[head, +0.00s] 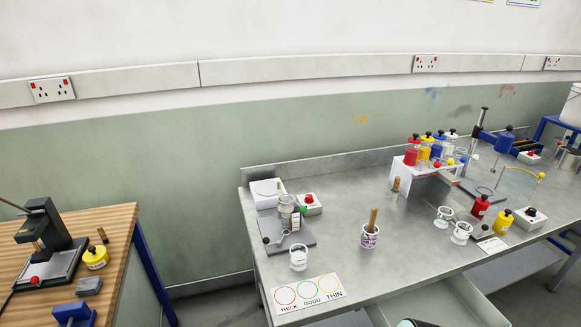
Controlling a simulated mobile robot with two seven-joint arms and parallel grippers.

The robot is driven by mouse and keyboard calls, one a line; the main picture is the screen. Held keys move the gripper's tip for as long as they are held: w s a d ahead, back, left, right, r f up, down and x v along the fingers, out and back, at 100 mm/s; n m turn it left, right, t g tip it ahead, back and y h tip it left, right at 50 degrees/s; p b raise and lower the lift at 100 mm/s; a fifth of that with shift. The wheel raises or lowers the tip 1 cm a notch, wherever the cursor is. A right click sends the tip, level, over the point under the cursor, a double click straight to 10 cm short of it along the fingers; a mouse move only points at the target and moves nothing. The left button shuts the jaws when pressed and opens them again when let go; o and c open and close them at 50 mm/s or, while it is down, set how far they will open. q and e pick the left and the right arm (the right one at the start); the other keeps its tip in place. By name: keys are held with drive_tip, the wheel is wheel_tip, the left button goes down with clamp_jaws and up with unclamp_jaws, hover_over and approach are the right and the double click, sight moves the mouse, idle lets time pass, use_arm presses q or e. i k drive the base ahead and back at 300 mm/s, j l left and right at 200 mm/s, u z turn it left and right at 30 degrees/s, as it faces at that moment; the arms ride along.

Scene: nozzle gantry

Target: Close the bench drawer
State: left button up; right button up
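The bench drawer (468,298) stands pulled out from under the front edge of the steel bench (340,205). Its pale grey inside and side walls show at the bottom of the head view. Its front panel and handle are below the picture, so how far out it is cannot be fully seen. A small dark rounded shape at the bottom edge, in front of the drawer, may be part of my arm. Neither gripper can be made out.
On the bench are a white rack with coloured bottles (424,155), a cup with a wooden handle (370,236), small jars and a thick/good/thin card (307,293). A wooden table (115,232) stands left, with a floor gap between.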

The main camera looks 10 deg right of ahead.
sight(453, 300)
drive_tip(key=z, duration=2.15)
